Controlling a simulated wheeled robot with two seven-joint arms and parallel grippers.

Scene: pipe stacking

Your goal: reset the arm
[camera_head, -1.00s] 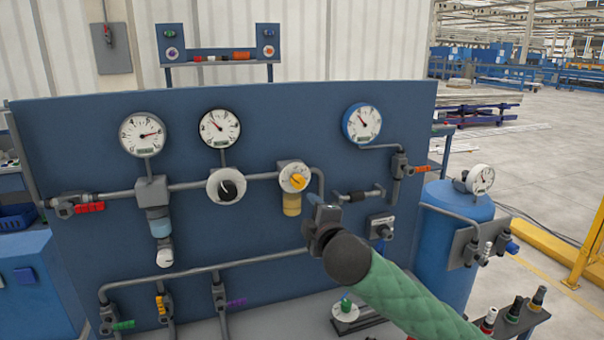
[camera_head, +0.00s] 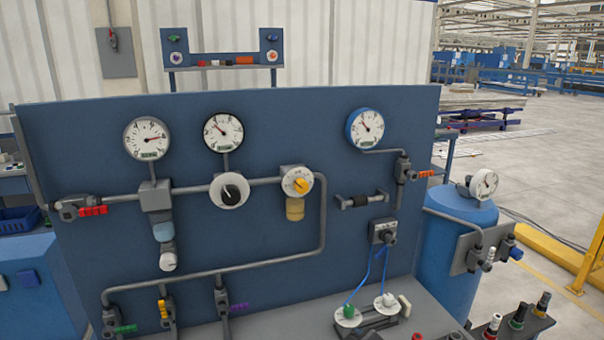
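Neither of my arms nor grippers shows in the head view. A blue upright panel (camera_head: 110,245) fills the middle of the view. It carries pipes, three round gauges, dials and valves. One dial has a black knob (camera_head: 230,191) and another has a yellow knob (camera_head: 298,182). A short handle-like pipe piece (camera_head: 361,200) is on the right part of the panel. Below it is a grey box fitting (camera_head: 383,231) with blue tubes (camera_head: 362,280) running down to two white round discs on the bench.
A blue tank (camera_head: 455,260) with a small gauge (camera_head: 484,185) stands right of the panel. Several dark bottle-like fittings (camera_head: 517,314) stand at the lower right. A grey bench top (camera_head: 290,328) lies in front of the panel. A yellow rail (camera_head: 552,250) stands on the floor at right.

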